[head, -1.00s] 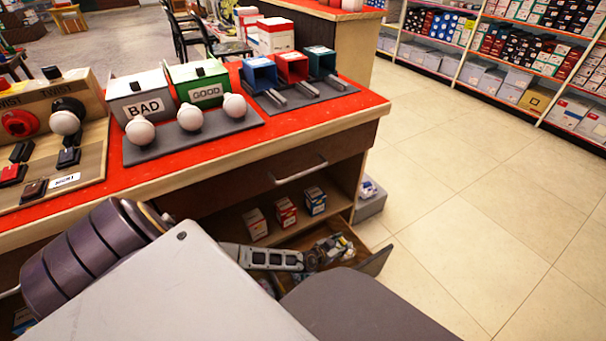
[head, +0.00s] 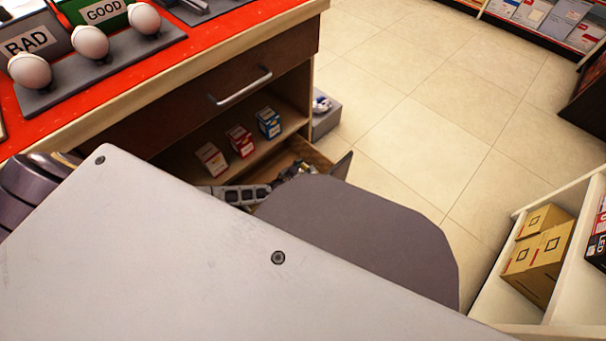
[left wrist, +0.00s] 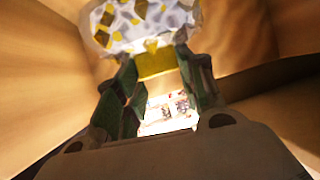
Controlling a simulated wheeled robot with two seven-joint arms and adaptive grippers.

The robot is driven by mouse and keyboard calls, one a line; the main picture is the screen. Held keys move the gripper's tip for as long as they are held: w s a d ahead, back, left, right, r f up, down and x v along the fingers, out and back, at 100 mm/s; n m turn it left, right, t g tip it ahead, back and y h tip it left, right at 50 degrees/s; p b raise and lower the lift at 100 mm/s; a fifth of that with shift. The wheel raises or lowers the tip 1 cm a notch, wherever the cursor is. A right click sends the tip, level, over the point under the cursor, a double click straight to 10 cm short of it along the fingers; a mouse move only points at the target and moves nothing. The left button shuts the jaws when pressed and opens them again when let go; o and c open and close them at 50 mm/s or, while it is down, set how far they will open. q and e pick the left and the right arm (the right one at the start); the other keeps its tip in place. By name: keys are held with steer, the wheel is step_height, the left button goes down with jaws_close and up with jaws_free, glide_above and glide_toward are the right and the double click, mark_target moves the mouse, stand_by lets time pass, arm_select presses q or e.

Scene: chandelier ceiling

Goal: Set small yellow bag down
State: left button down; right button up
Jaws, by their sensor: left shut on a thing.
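The small yellow bag (left wrist: 128,22), clear with yellow patches, shows at the top of the left wrist view. My left gripper (left wrist: 155,62) is shut on it, with a yellow part of it between the fingertips. In the head view my left gripper (head: 290,174) reaches into the open lower drawer (head: 322,154) of the counter; my own body hides part of it. I cannot tell whether the bag touches the drawer floor. My right gripper is not in view.
Small boxes, one white and red (head: 211,160), one red (head: 241,141) and one blue (head: 268,123), stand on the shelf above the drawer. A closed drawer with a handle (head: 240,87) is above them. Yellow boxes (head: 538,259) sit on a shelf at right.

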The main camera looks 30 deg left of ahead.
arm_select(q)
steer(key=shift+f, duration=0.1)
stand_by(0.3)
steer(key=shift+f+b, duration=0.65)
steer(key=shift+f, duration=0.25)
steer(key=shift+f+b, duration=0.4)
steer(key=shift+f, duration=0.45)
steer(key=shift+f, duration=0.1)
steer(key=c, duration=0.9)
jaws_free()
